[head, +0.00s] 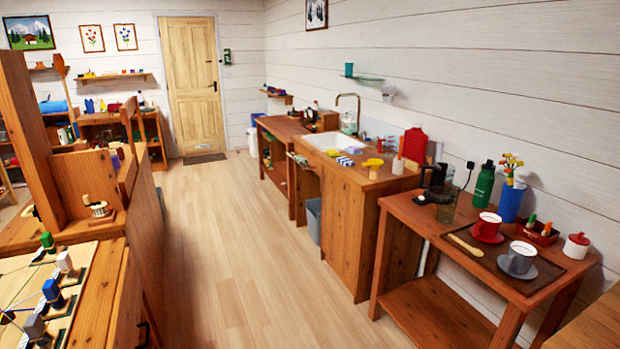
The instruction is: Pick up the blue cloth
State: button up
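I cannot tell for certain which thing is the blue cloth. A small flat blue-and-white item (345,161) lies on the wooden counter (345,177) in front of the sink (333,141). A larger plain blue item (53,106), perhaps rolled fabric, lies on a shelf unit at the far left. Both are too small to make out well. My gripper is not in view.
A wide wooden floor (222,230) runs clear to the door (191,85). At right, a side table (405,215) holds cups, a green bottle (484,184) and a blue vase (511,201). Wooden furniture with a game board (25,290) stands at left.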

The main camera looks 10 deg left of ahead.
aim_at(346, 161)
jog(key=i+j+u, duration=0.15)
jog(key=i+j, duration=0.2)
jog(key=i, duration=0.45)
jog(key=i+j+u, duration=0.2)
jog(key=i, duration=0.65)
jog(key=i+j+u, duration=0.15)
jog(key=i, duration=0.65)
jog(key=i+z, duration=0.15)
jog(key=i, duration=0.3)
jog(key=i+j+z, duration=0.15)
jog(key=i, duration=0.3)
jog(key=i+z, duration=0.15)
jog(key=i, duration=0.3)
jog(key=i+j+z, duration=0.15)
jog(key=i, duration=0.25)
jog(key=i+z, duration=0.25)
jog(key=z, duration=0.2)
jog(key=i+j+z, duration=0.15)
jog(key=z, duration=0.25)
jog(key=i+j+z, duration=0.2)
jog(key=z, duration=0.25)
